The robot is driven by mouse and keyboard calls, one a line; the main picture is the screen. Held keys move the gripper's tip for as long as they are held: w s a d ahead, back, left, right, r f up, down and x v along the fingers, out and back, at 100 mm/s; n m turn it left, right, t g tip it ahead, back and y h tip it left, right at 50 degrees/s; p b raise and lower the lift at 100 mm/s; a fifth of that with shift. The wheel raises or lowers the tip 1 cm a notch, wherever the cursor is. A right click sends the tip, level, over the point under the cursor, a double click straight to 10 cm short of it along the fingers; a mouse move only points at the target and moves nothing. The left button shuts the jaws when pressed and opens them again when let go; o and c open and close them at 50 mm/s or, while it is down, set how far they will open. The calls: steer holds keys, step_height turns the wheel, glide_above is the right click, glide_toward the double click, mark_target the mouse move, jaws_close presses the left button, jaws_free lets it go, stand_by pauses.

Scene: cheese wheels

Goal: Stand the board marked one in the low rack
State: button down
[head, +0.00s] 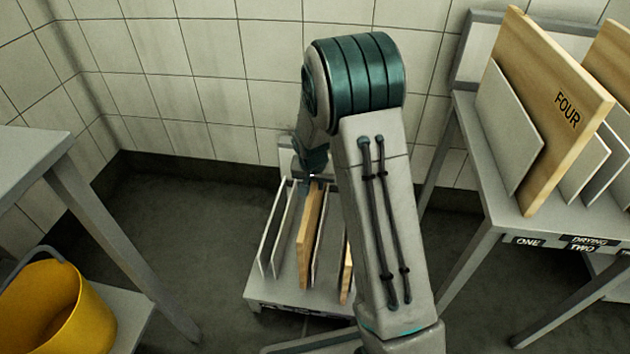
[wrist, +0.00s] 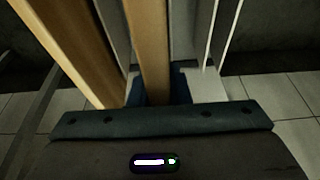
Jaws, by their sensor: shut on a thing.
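The low rack (head: 275,287) stands on the floor against the back wall, with thin grey dividers (head: 270,232). A wooden board (head: 309,235) stands upright between dividers in it; no marking shows on it, so I cannot tell its number. My gripper (head: 313,177) is at the top rear of this board, pointing down. In the wrist view my gripper (wrist: 160,90) is shut on the wooden board (wrist: 150,45), a dark blue finger on each side. Whether the board rests fully on the rack floor is hidden.
A second wooden board (head: 346,278) stands in the low rack, partly behind my arm; a wooden board (wrist: 72,45) also shows left in the wrist view. The drying rack (head: 478,215) at right holds a board marked FOUR (head: 545,110). A yellow bucket (head: 55,315) is at left.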

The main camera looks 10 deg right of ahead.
step_height(320, 180, down, 6)
steer(key=b, duration=0.1)
stand_by(0.5)
steer(key=c, duration=1.4)
jaws_free()
steer(key=shift+o, duration=0.6)
steer(key=shift+f, duration=0.1)
